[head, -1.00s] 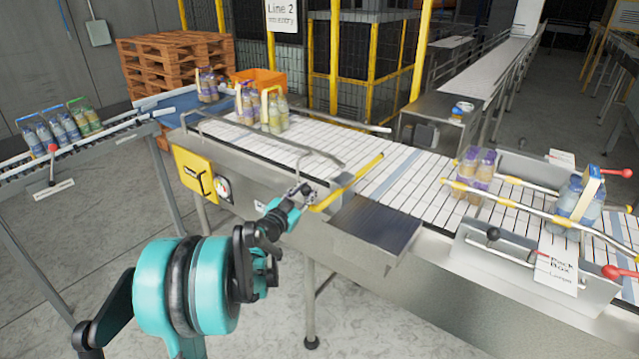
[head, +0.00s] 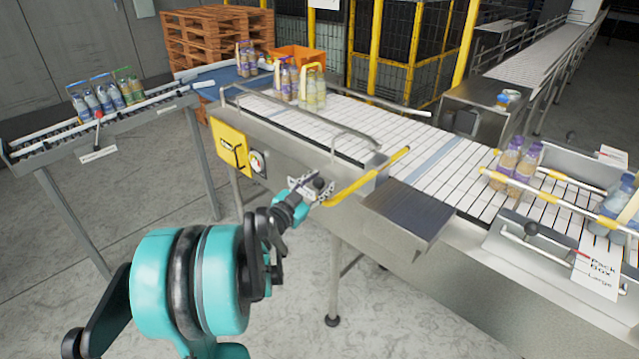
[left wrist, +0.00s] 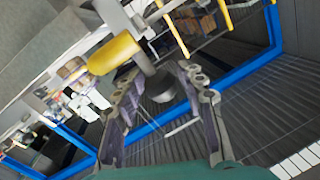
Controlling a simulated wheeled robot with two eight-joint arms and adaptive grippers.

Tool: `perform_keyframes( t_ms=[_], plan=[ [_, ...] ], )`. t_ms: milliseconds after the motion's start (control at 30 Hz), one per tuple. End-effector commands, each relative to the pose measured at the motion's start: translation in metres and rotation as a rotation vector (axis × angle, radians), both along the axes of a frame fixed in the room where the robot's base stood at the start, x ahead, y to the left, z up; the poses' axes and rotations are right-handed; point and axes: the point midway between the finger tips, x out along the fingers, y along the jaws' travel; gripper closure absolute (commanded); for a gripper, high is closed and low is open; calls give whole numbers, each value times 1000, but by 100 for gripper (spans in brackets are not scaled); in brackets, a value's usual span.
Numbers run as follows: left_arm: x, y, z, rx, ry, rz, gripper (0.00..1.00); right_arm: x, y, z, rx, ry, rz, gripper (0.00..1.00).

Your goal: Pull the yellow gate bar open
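The yellow gate bar (head: 372,176) slants across the near side of the conveyor, its lower end by the machine's front edge. It shows as a thick yellow end in the left wrist view (left wrist: 115,53). My left gripper (head: 312,188) is at that lower end, beside a dark knob (head: 320,184). In the left wrist view its two fingers (left wrist: 165,95) are spread apart, with the grey knob (left wrist: 160,88) between them. Gaps show at the sides of the knob, though contact is hard to judge. My right gripper is not in view.
A yellow panel (head: 231,147) with a dial is left of the bar on the machine's front. A dark plate (head: 408,215) juts out to the right. Bottle packs stand on the conveyor belt (head: 350,118), upstream and downstream. Bare floor lies in front.

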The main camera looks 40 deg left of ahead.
Motion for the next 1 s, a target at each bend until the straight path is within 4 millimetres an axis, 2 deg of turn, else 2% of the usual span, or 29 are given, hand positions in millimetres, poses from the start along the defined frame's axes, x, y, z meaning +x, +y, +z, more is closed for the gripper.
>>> perform_keyframes(
  t_ms=[367,467,800,1000],
  plan=[
    [-5,1,0,0,0,3,51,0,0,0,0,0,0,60],
    [-17,0,0,0,0,4,51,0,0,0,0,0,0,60],
    [-90,-5,0,0,0,6,51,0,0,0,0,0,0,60],
    [-115,-8,0,0,0,3,51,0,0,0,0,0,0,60]
  ],
)
